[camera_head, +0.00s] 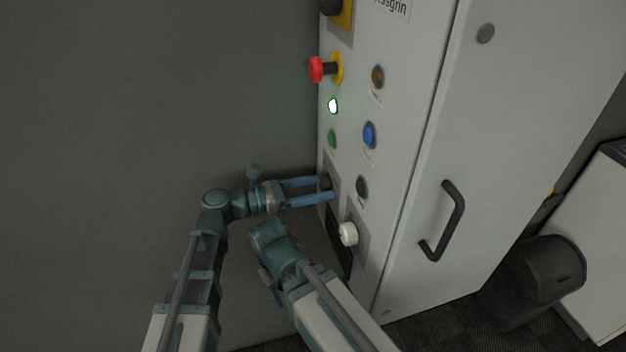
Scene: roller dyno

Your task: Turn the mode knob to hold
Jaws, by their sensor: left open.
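A pale grey control cabinet (400,130) carries a panel of knobs and buttons. My left gripper (327,189) is open, its two blue fingers reaching the panel, one above and one below a small dark knob (325,183). Whether the fingers touch this knob I cannot tell. A white knob (348,234) sits lower right on a grey plate, clear of the fingers. The labels are too small to read, so I cannot tell which knob is the mode knob or where it points. My right arm ends just below the left gripper; its fingers do not show.
A door handle (450,220) juts out at right. A dark bin (545,275) stands beyond.

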